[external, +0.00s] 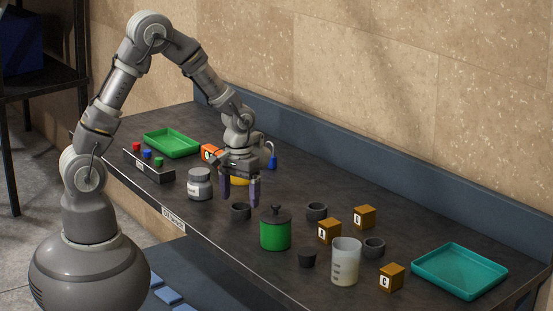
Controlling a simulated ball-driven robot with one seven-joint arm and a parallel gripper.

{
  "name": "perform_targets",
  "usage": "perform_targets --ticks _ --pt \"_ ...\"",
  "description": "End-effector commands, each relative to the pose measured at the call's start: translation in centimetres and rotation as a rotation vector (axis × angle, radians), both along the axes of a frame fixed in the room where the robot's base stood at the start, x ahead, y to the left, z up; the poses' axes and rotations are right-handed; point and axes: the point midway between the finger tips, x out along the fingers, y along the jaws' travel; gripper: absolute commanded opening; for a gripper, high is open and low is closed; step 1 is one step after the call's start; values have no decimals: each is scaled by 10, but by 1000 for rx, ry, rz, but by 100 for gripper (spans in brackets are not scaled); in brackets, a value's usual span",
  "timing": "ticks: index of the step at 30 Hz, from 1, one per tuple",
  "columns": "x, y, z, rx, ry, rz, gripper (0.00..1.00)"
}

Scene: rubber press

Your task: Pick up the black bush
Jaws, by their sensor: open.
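Several short, dark, round pieces stand on the dark bench. One dark ring (240,212) is just below my gripper, another ring (316,211) is right of the green pot, and a third ring (374,248) is behind the beaker. A smaller, blacker tapered piece (307,259) stands in front, between the green pot and the beaker. I cannot tell for sure which one is the black bush. My gripper (240,193) points down with its two dark fingers apart, nothing between them. Its fingertips look a little above the nearest ring; the exact gap is unclear.
A lidded green pot (275,232), a clear beaker (345,262) and lettered boxes (330,231) crowd the right side. A grey jar (199,184) is left of my gripper. A green tray (172,143) and a teal tray (459,270) look empty. A back ledge (400,194) borders the bench.

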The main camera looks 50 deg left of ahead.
Motion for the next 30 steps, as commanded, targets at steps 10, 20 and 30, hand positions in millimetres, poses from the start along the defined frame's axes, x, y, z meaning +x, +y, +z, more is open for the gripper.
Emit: perform_targets --ticks 10,20,30 --pt "0 0 -24 0 -2 0 86" --pt "0 0 -24 0 -2 -1 27" --pt "1 0 -17 0 -2 -1 27"
